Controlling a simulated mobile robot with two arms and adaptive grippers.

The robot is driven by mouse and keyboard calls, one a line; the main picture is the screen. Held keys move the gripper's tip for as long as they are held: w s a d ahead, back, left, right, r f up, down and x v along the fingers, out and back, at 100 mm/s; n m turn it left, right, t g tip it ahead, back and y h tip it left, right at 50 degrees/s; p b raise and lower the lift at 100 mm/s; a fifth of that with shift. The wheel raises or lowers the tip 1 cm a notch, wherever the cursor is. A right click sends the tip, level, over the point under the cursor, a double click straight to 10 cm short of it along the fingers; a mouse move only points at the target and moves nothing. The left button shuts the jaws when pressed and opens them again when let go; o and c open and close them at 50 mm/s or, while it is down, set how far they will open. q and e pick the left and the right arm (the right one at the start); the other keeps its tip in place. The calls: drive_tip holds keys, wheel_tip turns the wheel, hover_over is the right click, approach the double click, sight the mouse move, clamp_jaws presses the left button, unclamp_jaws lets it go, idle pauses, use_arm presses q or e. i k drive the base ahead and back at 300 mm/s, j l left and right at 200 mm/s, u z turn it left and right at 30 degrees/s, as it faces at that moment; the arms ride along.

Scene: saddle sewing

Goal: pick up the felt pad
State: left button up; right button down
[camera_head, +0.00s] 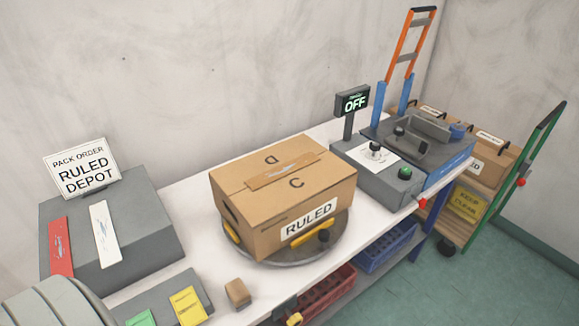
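I cannot make out a thing that is clearly a felt pad. A small brown block (237,293) lies at the table's front edge, left of the turntable. A green piece (141,319) and a yellow piece (188,306) with print lie on a low grey block at the front left; their material is unclear. Neither of my grippers shows in the head view.
A cardboard box (253,206) marked RULED sits on a round turntable (287,258) mid-table. A grey stand (150,245) with a PACK ORDER sign (82,168) is left. A control box (390,188) with an OFF display (354,102) is right. A loaded cart (455,215) stands beyond.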

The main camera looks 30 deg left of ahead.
sight(236, 291)
drive_tip(key=u, duration=1.45)
